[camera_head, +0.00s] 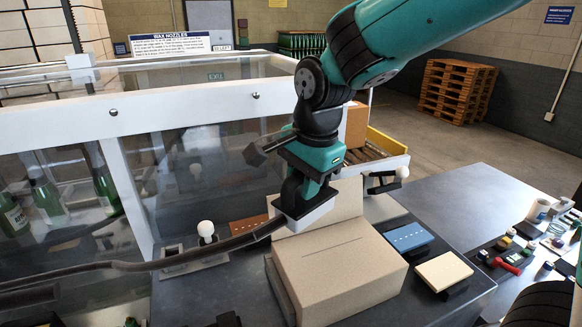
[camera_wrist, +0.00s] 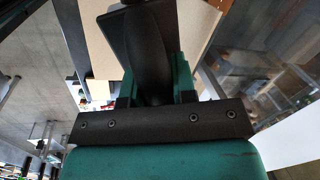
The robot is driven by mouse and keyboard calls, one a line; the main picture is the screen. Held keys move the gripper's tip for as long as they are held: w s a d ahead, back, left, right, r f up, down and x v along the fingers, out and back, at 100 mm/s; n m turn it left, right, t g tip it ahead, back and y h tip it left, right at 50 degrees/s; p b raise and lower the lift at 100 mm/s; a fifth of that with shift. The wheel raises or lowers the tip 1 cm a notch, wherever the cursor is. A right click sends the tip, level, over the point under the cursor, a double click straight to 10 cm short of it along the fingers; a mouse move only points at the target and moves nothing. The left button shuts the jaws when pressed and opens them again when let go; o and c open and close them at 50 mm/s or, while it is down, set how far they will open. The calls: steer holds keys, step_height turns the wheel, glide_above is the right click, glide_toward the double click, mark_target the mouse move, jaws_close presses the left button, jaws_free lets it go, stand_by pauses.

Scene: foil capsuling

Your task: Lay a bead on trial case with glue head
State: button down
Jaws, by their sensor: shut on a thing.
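The trial case looks to be the closed tan cardboard box (camera_head: 340,275) on the dark bench, with a thin dark line across its top. My gripper (camera_head: 308,178) is above the back left edge of this box and points down. It is shut on the black glue head (camera_head: 292,192), which also shows between the teal fingers (camera_wrist: 155,85) in the wrist view (camera_wrist: 150,50). A black hose (camera_head: 215,246) trails from it to the left. The glue head's tip is hidden, so I cannot tell whether it touches the box.
A blue block (camera_head: 408,237) and a cream block (camera_head: 444,271) lie right of the box. A white-knobbed lever (camera_head: 206,230) stands left. A clear-walled machine with bottles (camera_head: 45,195) fills the left side. Small tools lie on the far right bench, whose middle (camera_head: 450,205) is clear.

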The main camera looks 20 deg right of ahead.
steer(key=shift+w+f+b, duration=0.15)
steer(key=shift+f+b, duration=0.2)
step_height(320, 180, down, 5)
steer(key=b, duration=0.4)
steer(key=shift+a+f, duration=0.1)
